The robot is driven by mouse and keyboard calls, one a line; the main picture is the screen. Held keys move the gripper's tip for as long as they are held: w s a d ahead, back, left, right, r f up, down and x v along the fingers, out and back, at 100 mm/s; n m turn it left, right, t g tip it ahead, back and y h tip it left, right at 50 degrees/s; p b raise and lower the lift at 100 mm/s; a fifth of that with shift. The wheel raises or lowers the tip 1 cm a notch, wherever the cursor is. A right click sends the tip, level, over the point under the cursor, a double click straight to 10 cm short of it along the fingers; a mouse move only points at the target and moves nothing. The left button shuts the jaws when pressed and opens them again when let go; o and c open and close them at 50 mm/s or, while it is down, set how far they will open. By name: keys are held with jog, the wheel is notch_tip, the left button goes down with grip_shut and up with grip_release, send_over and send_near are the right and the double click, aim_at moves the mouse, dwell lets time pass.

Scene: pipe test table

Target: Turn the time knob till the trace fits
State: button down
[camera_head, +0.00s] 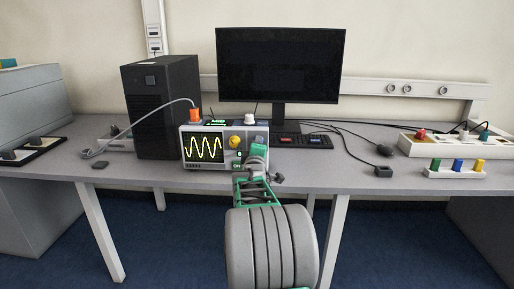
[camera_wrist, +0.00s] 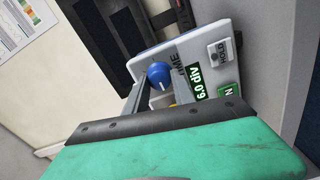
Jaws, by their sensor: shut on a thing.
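The scope (camera_head: 222,169) stands near the table's front edge. Its screen (camera_head: 203,148) shows a yellow trace with several waves on a grid. A yellow knob (camera_head: 235,141) sits right of the screen. My gripper (camera_head: 258,152) is at the scope's right front and covers part of its panel. In the wrist view the blue time knob (camera_wrist: 158,74) sits beside the word TIME. My gripper is shut on this knob, its finger ends partly hidden behind the green body. A small green display (camera_wrist: 197,92) reads 6.0 div, next to a HOLD button (camera_wrist: 219,52).
An orange plug (camera_head: 194,114) with a grey cable stands on the scope's left end. A black computer case (camera_head: 160,90) and monitor (camera_head: 281,65) are behind. White blocks with coloured plugs (camera_head: 455,172) lie at the right.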

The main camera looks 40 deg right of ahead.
jog(key=shift+d, duration=0.1)
jog(key=c, duration=1.1)
grip_release()
jog(key=shift+o, duration=0.2)
jog(key=p+v, duration=0.1)
jog(key=v, duration=0.7)
